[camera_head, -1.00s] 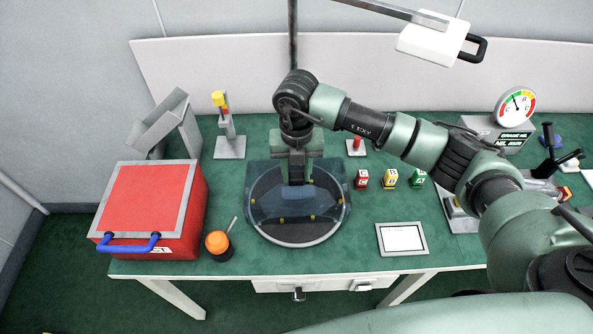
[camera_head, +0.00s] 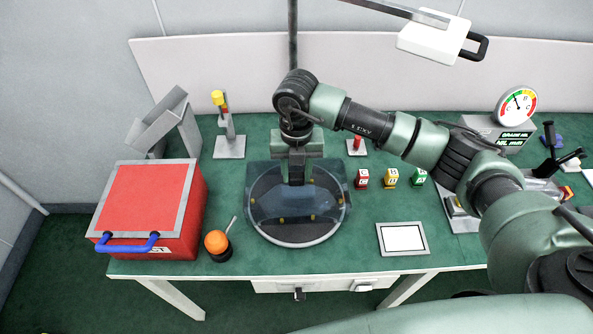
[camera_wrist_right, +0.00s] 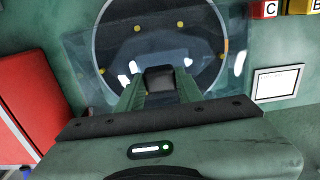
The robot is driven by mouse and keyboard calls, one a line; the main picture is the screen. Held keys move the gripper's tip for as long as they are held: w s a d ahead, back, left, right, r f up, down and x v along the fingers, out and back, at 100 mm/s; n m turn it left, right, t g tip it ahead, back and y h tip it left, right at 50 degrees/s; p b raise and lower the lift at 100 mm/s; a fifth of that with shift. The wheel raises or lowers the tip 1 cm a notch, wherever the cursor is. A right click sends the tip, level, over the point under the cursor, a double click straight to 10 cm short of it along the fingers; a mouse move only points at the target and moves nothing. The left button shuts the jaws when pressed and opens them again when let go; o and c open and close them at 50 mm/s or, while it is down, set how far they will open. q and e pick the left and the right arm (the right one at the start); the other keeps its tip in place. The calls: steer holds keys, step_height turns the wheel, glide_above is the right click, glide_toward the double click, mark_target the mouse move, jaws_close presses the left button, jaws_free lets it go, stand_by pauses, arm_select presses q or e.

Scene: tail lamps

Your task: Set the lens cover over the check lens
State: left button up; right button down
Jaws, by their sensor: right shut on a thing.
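The lens cover (camera_head: 338,172) is a see-through bluish plate with a dark knob (camera_wrist_right: 159,79). My right gripper (camera_head: 296,168) points down from above and is shut on this knob; its fingers also show in the wrist view (camera_wrist_right: 160,92). The cover lies over the check lens, a round disc with a pale rim (camera_head: 300,241) and several yellow studs seen through the plate. The disc's front rim sticks out past the cover's front edge. I cannot tell whether the cover touches the lens or hangs just above it. My left gripper is not in view.
A red box with a blue handle (camera_head: 127,245) and an orange-topped pot (camera_head: 217,243) stand left. Several lettered blocks (camera_head: 390,178) and a white-faced tablet (camera_head: 402,238) are right. A yellow-topped stand (camera_head: 229,140) is behind left. A white lamp head (camera_head: 432,42) hangs above.

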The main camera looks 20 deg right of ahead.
steer(key=shift+f+b, duration=0.6)
steer(key=shift+f, duration=0.25)
steer(key=c, duration=0.9)
jaws_free()
steer(key=shift+o, duration=0.2)
step_height(320, 180, up, 8)
steer(key=shift+f+b, duration=0.1)
steer(key=shift+b, duration=0.8)
